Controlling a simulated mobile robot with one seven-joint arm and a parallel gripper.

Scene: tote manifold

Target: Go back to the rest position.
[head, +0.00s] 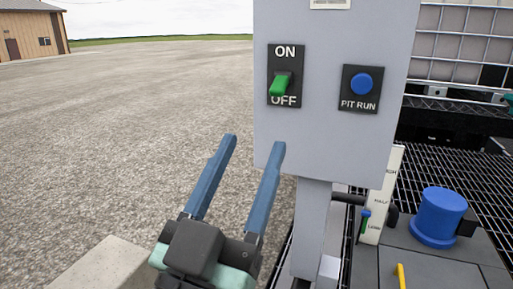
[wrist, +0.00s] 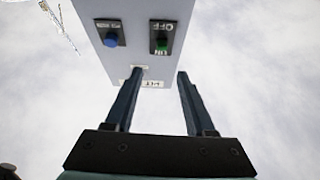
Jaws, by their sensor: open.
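My gripper (head: 256,142) is open and empty, with its two long blue fingers pointing up, in front of the lower left part of a grey control box. In the wrist view my gripper (wrist: 158,76) shows spread fingers with nothing between them and the control box (wrist: 155,18) beyond. On the box (head: 330,140) a green toggle switch (head: 280,84) sits between ON and OFF labels, its lower end over the OFF label. A blue PIT RUN button (head: 362,84) is to its right. The switch (wrist: 162,45) and the button (wrist: 110,40) appear upside down in the wrist view.
A grey post (head: 312,225) carries the box. To the right are a blue cap (head: 437,216), a level gauge (head: 381,195), a yellow handle (head: 401,275) and a caged white tote (head: 460,45) over dark grating. Open gravel ground (head: 120,120) lies left, with a concrete block (head: 100,268) low down.

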